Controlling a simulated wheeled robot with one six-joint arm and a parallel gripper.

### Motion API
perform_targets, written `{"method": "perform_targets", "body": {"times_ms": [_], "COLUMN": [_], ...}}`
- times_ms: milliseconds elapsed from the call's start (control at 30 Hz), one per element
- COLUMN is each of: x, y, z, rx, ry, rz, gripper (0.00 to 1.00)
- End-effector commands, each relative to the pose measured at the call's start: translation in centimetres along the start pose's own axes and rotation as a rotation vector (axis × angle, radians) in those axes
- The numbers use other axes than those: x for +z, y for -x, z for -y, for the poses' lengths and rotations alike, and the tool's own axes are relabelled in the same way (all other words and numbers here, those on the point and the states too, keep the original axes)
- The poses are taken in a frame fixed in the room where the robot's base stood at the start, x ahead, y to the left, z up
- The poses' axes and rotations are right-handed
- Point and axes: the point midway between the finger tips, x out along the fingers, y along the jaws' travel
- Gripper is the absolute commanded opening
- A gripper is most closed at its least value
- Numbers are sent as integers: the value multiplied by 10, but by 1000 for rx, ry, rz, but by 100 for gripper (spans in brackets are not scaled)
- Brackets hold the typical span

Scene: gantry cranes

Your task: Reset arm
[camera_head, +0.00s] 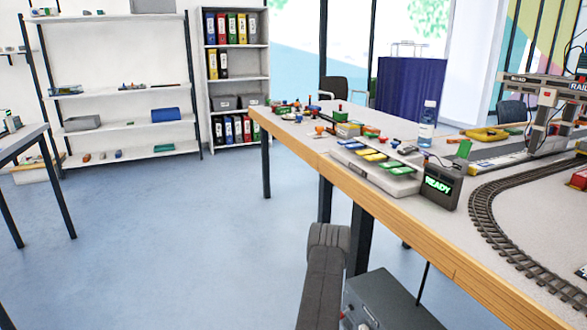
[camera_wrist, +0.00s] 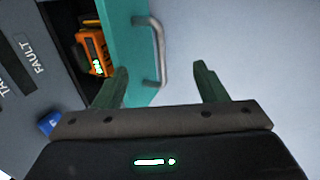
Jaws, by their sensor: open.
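In the wrist view my gripper (camera_wrist: 160,75) is open, with its two dark green fingers apart and nothing seen between them but part of a handle behind. A teal panel (camera_wrist: 122,35) with a curved grey handle (camera_wrist: 160,50) lies beyond the fingers. The left fingertip overlaps the panel's lower part in the picture; I cannot tell whether they touch. In the head view my arm's dark grey link (camera_head: 325,270) rises from the bottom edge, in front of the table. My gripper does not show there.
In the wrist view an orange device (camera_wrist: 95,50) sits in a dark opening beside a grey panel marked FAULT (camera_wrist: 33,58). In the head view a long table (camera_head: 400,215) holds a READY display (camera_head: 438,185), curved track (camera_head: 490,215) and a gantry crane (camera_head: 545,110).

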Motion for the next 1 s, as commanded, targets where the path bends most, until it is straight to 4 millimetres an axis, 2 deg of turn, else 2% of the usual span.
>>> {"method": "perform_targets", "body": {"times_ms": [100, 400, 1000], "x": [0, 0, 0], "y": [-17, -44, -43], "z": [8, 22, 22], "rx": [0, 0, -6], "ry": [0, 1, 3], "rz": [0, 1, -2], "gripper": [65, 65, 65]}}
